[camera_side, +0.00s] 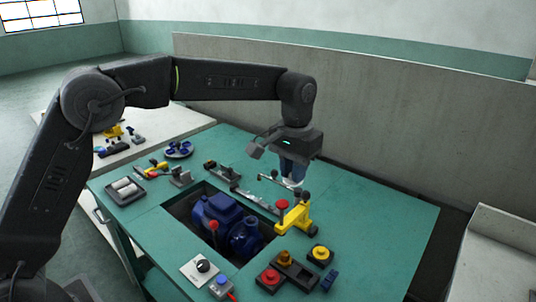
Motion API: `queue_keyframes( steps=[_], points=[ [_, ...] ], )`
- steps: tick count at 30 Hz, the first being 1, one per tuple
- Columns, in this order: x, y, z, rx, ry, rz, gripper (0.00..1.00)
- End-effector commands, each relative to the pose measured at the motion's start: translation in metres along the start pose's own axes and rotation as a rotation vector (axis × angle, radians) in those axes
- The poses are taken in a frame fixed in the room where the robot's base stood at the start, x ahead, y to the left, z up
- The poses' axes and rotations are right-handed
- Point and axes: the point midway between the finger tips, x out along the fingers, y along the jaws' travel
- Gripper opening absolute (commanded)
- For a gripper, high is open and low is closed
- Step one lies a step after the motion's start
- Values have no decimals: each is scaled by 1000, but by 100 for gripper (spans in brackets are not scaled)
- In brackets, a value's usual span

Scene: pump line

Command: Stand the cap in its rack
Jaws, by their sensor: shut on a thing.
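My gripper (292,181) points down over the right-middle of the green bench, beyond the yellow bracket. It is shut on a small pale piece (292,183), seemingly the cap. The fingers hide most of it, so its shape and tilt are unclear. The piece appears close above the bench fittings; I cannot tell whether it touches anything. The cap's rack cannot be told apart with certainty among the small fittings.
The yellow bracket (296,220) and a red-knobbed post (282,205) stand close by. A blue pump (218,213) sits in the bench opening. Coloured buttons (270,277) line the front. A grey tray (126,198) holds white rolls. The bench's right side is clear.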

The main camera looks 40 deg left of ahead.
Motion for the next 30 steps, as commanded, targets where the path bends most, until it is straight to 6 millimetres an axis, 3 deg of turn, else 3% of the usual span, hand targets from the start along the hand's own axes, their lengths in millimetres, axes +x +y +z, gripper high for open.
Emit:
queue_keyframes(
  steps=[3,10,17,27,30],
  points=[
    [0,32,10,4,0,0,0],
    [1,74,27,3,0,0,0],
    [55,69,26,-2,-6,-3,0],
    [155,68,26,-1,-5,-2,0],
    [172,69,26,-1,-3,-1,0]
  ],
)
